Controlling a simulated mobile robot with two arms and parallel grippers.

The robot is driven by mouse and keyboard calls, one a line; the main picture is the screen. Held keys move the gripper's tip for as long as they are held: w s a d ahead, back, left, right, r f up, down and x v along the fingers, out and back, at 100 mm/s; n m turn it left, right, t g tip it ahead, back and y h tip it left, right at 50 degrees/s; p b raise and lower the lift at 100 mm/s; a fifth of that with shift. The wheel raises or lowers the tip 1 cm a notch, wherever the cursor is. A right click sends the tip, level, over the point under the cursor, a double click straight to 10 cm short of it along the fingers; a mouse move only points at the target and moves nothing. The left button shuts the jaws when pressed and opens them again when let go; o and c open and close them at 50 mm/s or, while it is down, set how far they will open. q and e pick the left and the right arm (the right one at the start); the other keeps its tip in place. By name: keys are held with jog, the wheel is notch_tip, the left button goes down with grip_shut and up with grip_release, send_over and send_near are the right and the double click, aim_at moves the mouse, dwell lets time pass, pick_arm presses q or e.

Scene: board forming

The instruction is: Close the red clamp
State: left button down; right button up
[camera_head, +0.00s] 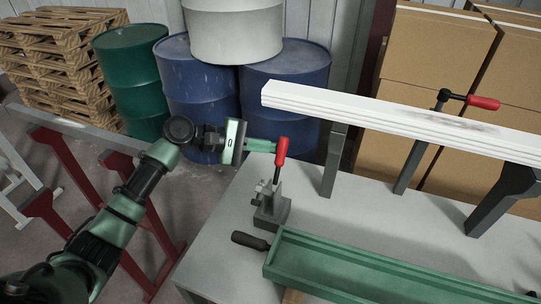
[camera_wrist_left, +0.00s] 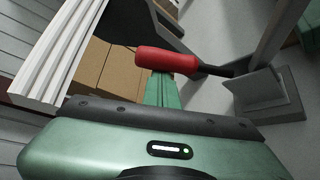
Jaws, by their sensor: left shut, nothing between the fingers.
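The near clamp (camera_head: 271,207) stands on the left part of the grey table, with a grey metal base and a red handle (camera_head: 281,151) pointing up, tilted slightly right. My left gripper (camera_head: 272,147) is shut and empty, its green fingertips at the left side of the red handle, touching it or very close. In the left wrist view the red handle (camera_wrist_left: 168,60) lies across the end of the shut fingers (camera_wrist_left: 160,90), and the grey clamp base (camera_wrist_left: 265,95) is at the right. Contact cannot be told for certain. The right gripper is not in view.
A green trough (camera_head: 370,270) with a black handle (camera_head: 250,241) lies in front of the clamp. A white board (camera_head: 400,112) rests on grey supports behind, with another red-handled clamp (camera_head: 483,102) at right. Barrels (camera_head: 195,90) and boxes (camera_head: 432,50) stand behind the table.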

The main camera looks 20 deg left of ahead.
pick_arm(q)
jog(key=s+r+m+t+h+b, duration=0.1)
jog(key=s+m+t+h+b, duration=0.2)
jog(key=b, duration=1.1)
jog(key=s+m+t, duration=0.1)
jog(key=s+m, duration=0.2)
jog(key=shift+s+r+m+h+b, duration=0.15)
jog(key=shift+r+m+h+b, duration=0.15)
jog(key=shift+r+m+b, duration=0.1)
